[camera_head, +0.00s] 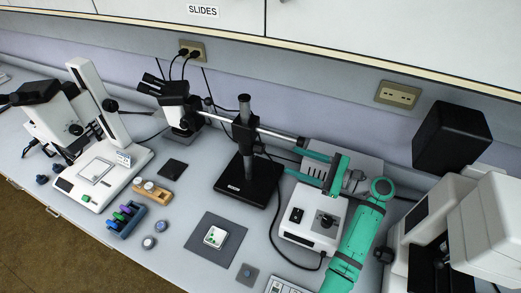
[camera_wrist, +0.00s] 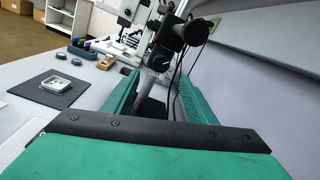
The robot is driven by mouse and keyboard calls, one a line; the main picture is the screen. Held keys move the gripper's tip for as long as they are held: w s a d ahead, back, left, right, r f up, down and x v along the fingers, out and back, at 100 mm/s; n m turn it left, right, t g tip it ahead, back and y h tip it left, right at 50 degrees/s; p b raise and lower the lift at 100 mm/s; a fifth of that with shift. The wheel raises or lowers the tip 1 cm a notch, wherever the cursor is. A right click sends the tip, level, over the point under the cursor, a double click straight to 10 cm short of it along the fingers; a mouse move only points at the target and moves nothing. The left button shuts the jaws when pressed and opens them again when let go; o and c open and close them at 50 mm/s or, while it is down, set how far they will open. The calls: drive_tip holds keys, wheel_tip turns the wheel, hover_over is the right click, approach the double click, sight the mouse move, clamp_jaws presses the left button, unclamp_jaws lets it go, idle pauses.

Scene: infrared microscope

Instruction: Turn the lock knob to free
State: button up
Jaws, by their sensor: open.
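The boom stand has a black base (camera_head: 247,186), an upright post (camera_head: 245,106) and a dark clamp (camera_head: 243,130) carrying a silver boom (camera_head: 279,136). In the wrist view a round black knob (camera_wrist: 195,32) shows at the clamp, above and beyond my fingers. I cannot tell for sure that it is the lock knob, nor read its setting. My green gripper (camera_head: 294,162) is open, with its fingers pointing left towards the post, below the boom. In the wrist view the post stands beyond the gap of my gripper (camera_wrist: 160,82). Nothing is between the fingers.
A white control box (camera_head: 299,240) lies below my gripper. A stereo microscope head (camera_head: 174,95) hangs on the boom's left end. A dark mat (camera_head: 203,254) with a small white dish (camera_head: 215,237) lies in front. A white microscope (camera_head: 112,150) stands left; a bulky instrument (camera_head: 480,225) stands right.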

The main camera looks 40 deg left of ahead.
sight(263, 149)
drive_tip(key=shift+m+g, duration=0.3)
drive_tip(key=shift+m, duration=0.3)
drive_tip(key=x, duration=1.1)
drive_tip(key=shift+w+a, duration=0.15)
drive_tip(key=shift+w, duration=0.25)
drive_tip(key=shift+f, duration=0.1)
drive_tip(key=shift+c, duration=0.6)
drive_tip(key=c, duration=0.9)
